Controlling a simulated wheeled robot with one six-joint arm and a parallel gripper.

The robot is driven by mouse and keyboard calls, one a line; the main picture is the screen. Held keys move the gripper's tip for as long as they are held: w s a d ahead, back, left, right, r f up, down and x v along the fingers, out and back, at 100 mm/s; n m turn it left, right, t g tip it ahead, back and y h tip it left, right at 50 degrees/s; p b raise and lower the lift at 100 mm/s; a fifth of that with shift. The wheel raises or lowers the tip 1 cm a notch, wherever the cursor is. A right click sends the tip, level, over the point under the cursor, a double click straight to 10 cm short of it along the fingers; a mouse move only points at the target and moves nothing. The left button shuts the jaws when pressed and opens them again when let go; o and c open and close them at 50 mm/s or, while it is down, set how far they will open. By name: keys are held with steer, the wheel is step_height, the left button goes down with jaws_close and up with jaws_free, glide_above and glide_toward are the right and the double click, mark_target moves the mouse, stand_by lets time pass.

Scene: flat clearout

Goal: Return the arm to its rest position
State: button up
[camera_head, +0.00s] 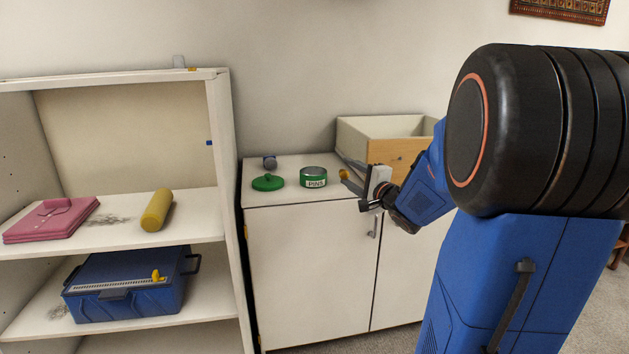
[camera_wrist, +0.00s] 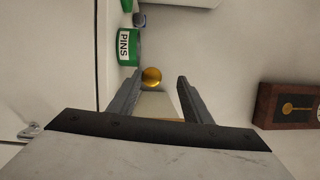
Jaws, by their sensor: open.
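My gripper (camera_head: 352,186) is in front of the white cabinet's top edge, reaching left from my blue arm. In the wrist view its two dark fingers (camera_wrist: 158,92) stand apart with nothing held between them. A green tin labelled PINS (camera_head: 313,178) stands on the cabinet top, just left of the gripper; it also shows in the wrist view (camera_wrist: 127,46). A small yellow-gold round thing (camera_head: 344,174) is beyond the fingertips, and it appears between them in the wrist view (camera_wrist: 152,77). I cannot tell its exact distance from the fingers.
The white cabinet (camera_head: 305,270) also bears a green lid (camera_head: 268,182), a small grey-blue object (camera_head: 270,162) and an open wooden drawer box (camera_head: 392,148). The shelf unit (camera_head: 222,200) at left holds a pink folder (camera_head: 50,220), a yellow cylinder (camera_head: 157,210) and a blue toolbox (camera_head: 130,285).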

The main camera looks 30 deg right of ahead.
steer(key=shift+s, duration=0.35)
stand_by(0.3)
steer(key=shift+a+h, duration=0.2)
steer(key=shift+h, duration=0.2)
steer(key=shift+s+a+n+g+h, duration=0.35)
steer(key=shift+a+n+g+h, duration=0.15)
steer(key=shift+n+h, duration=0.15)
steer(key=s+a+f+n+g, duration=0.4)
steer(key=s+a, duration=0.3)
steer(key=s, duration=0.3)
steer(key=s+a+f+n+g+y, duration=0.1)
steer(key=s+a+f+n+g, duration=0.3)
steer(key=s+a+n, duration=0.3)
steer(key=s+a+f+n+g, duration=0.4)
steer(key=s+a+f+n, duration=0.2)
steer(key=s, duration=0.9)
steer(key=shift+a+g+y, duration=0.3)
steer(key=shift+a+y, duration=0.05)
steer(key=shift+a, duration=0.35)
steer(key=shift+w+n, duration=0.15)
steer(key=shift+n, duration=0.1)
steer(key=shift+c, duration=0.8)
